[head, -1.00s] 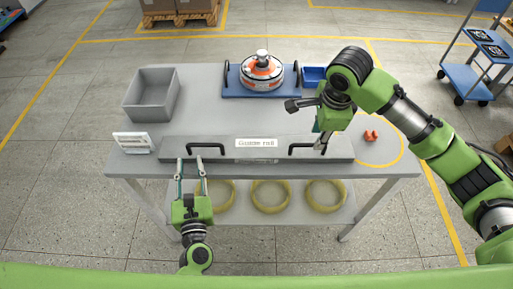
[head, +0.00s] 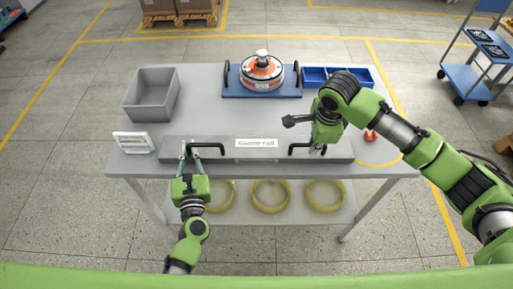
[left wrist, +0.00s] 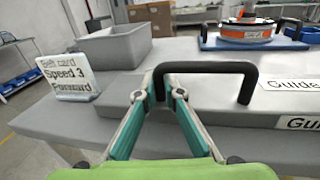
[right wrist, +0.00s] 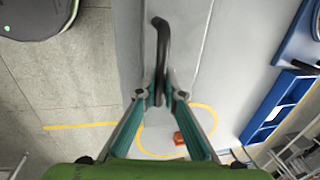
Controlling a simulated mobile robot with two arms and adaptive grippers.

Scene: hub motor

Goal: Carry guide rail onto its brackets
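The guide rail (head: 275,148) is a long grey bar with a white label and two black handles, lying along the table's front edge. My left gripper (head: 188,148) is at the left handle (head: 209,147); in the left wrist view its fingertips (left wrist: 163,91) close around the handle's left post (left wrist: 159,78). My right gripper (head: 317,150) is at the right handle (head: 298,149), partly hidden by its own wrist; in the right wrist view its fingertips (right wrist: 159,96) close around one end of that handle (right wrist: 162,50). I cannot make out any brackets.
On the grey table (head: 215,105) stand a grey bin (head: 151,97), a card stand (head: 134,142), an orange-and-white motor (head: 262,72) on a blue base, a blue divided tray (head: 338,75) and a small red part (head: 371,135). Yellow rings (head: 270,195) lie on the lower shelf.

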